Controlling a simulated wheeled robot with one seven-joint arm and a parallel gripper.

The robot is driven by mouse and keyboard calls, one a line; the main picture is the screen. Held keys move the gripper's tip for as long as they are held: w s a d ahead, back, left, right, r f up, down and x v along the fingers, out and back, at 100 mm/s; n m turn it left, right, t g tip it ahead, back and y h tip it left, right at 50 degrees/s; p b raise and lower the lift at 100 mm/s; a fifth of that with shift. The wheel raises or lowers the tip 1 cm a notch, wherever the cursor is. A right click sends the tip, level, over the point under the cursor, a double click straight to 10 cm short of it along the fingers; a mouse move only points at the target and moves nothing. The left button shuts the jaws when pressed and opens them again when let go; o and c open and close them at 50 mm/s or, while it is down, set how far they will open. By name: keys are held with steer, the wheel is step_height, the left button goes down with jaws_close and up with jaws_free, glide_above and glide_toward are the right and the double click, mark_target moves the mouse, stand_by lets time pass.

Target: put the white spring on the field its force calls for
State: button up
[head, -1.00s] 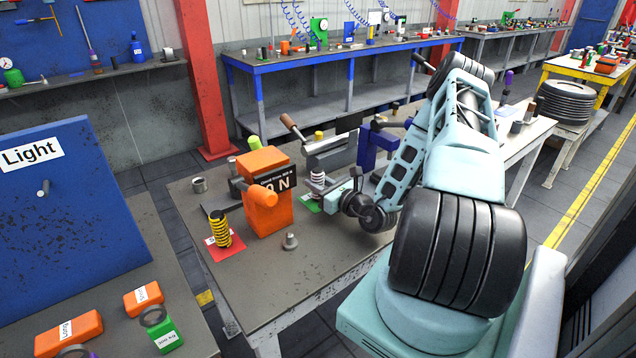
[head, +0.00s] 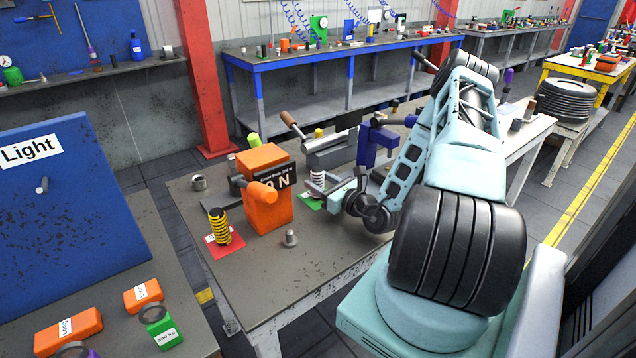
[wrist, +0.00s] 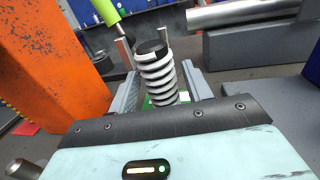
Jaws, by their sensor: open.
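The white spring (head: 317,183) stands upright on a green field (head: 311,202) on the workbench, right of the orange press. In the wrist view the white spring (wrist: 158,78) has a dark top and stands between my open fingers, with the green field (wrist: 160,100) under it. My gripper (wrist: 155,88) is open around the spring; whether a finger touches it I cannot tell. In the head view my gripper (head: 326,192) is at the spring, low over the bench. A yellow spring (head: 219,226) stands on a red field (head: 226,243) left of the press.
The orange press (head: 264,190) with a display ending in "0 N" stands close left of my gripper. A grey vise-like tool (head: 328,152) is behind the spring. A small metal weight (head: 290,238) stands in front of the press. The front of the bench is clear.

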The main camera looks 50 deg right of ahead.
steer(key=s+b, duration=0.1)
steer(key=s, duration=0.2)
steer(key=s+b, duration=0.1)
steer(key=s, duration=0.3)
steer(key=s+a+b, duration=0.1)
steer(key=s, duration=0.2)
steer(key=shift+s, duration=0.4)
